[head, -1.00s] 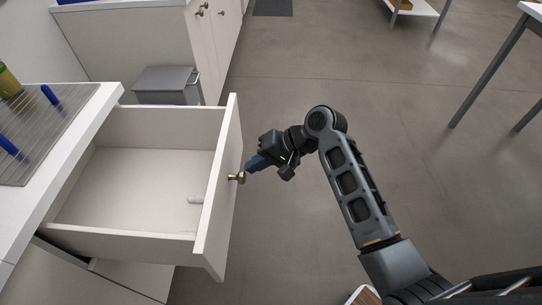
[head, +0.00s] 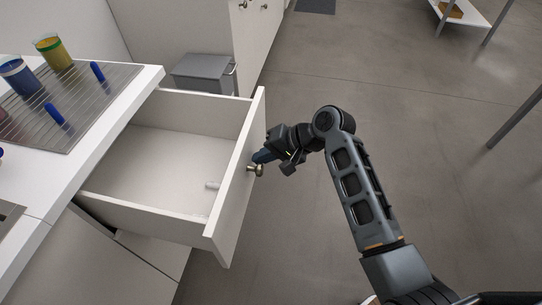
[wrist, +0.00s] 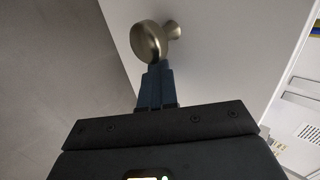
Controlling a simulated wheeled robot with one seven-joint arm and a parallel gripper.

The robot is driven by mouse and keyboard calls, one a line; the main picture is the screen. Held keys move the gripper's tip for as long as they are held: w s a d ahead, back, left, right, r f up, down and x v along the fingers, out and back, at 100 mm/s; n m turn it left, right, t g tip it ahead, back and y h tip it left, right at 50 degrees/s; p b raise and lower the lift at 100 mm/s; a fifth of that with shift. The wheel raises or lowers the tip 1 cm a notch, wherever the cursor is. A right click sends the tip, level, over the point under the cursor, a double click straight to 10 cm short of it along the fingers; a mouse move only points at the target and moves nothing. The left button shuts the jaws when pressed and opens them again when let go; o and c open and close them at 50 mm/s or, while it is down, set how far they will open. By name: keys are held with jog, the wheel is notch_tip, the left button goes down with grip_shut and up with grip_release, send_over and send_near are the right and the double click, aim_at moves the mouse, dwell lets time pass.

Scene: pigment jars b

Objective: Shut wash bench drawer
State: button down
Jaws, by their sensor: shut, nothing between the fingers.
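The white wash bench drawer (head: 238,185) stands pulled far out from the bench in the head view. A small pale object (head: 212,185) lies inside it, near the front panel. A round brass-coloured knob (head: 256,170) sits on the drawer front; it also shows large in the wrist view (wrist: 150,40). My gripper (head: 258,157) is shut and empty, its fingertips at the drawer front right beside the knob. In the wrist view the shut fingers (wrist: 157,85) point at the front panel and partly overlap the knob. I cannot tell whether they touch the panel.
The white bench top (head: 95,150) holds a ribbed grey mat (head: 85,118) with a blue jar (head: 20,78), a yellow-green jar (head: 54,53) and blue sticks. A grey lidded bin (head: 203,72) stands behind the drawer. The floor to the right is open.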

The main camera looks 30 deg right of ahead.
jog(key=w+a+b, duration=0.7)
jog(key=w+a, duration=1.5)
jog(key=shift+w+a+r, duration=0.15)
jog(key=shift+a, duration=0.05)
jog(key=shift+a, duration=0.1)
